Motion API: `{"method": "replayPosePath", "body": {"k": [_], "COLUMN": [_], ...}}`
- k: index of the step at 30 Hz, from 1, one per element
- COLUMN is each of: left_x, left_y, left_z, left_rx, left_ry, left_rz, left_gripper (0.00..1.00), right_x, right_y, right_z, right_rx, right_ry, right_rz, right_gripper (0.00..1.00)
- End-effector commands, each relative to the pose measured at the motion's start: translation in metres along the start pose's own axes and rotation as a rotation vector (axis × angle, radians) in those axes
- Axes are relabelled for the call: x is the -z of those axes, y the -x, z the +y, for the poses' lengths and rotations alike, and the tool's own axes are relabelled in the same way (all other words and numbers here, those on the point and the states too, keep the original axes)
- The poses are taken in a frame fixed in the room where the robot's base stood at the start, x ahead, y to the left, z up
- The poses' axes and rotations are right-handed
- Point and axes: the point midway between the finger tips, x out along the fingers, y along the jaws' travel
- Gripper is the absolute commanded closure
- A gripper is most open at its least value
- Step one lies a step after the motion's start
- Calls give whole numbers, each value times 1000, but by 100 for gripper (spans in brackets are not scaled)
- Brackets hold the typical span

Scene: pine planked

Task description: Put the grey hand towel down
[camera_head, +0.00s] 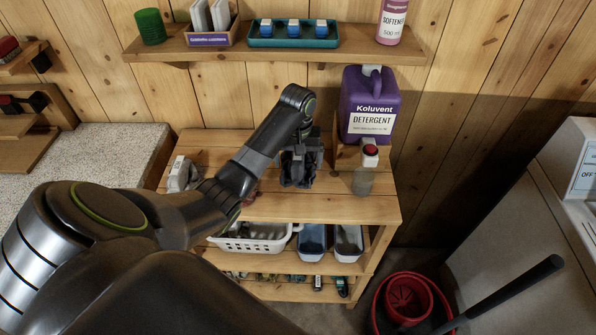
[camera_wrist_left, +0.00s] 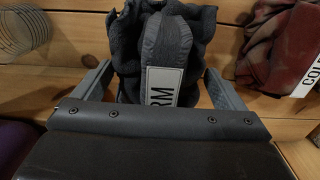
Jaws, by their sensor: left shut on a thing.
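The grey hand towel (camera_head: 297,178) is a dark, folded bundle at the top board of the wooden shelf unit (camera_head: 345,208). My left gripper (camera_head: 301,155) comes down on it from above and is shut on it. In the left wrist view the towel (camera_wrist_left: 128,58) sits between the two fingers of the gripper (camera_wrist_left: 158,88), with a pale tag reading "RM" facing the camera. The towel's underside is hidden, so I cannot tell whether it touches the board. My right gripper is not in view.
A purple detergent jug (camera_head: 370,100) and a red-capped bottle (camera_head: 365,172) stand right of the towel. A reddish cloth (camera_wrist_left: 285,45) with a "COL" tag lies beside it. A white object (camera_head: 180,173) is at the board's left. A wall shelf (camera_head: 200,52) hangs behind.

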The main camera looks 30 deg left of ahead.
Motion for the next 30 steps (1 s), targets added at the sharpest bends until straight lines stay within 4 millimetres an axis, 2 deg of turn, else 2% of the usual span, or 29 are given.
{"method": "replayPosePath", "body": {"k": [5,9,25,26,27,30], "left_x": [0,0,4,4,4,4], "left_y": [-13,-36,-47,-47,-47,-47], "left_z": [0,0,0,0,0,0], "left_rx": [0,1,0,0,0,0], "left_ry": [0,1,-1,-1,-1,-1], "left_rz": [2,0,4,4,4,4], "left_gripper": [34,34,34,5,0,0], "right_x": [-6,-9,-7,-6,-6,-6], "right_y": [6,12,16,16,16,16], "right_z": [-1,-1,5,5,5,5], "right_rx": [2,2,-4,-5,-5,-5], "right_ry": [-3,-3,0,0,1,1], "right_rz": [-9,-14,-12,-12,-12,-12], "right_gripper": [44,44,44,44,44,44]}}
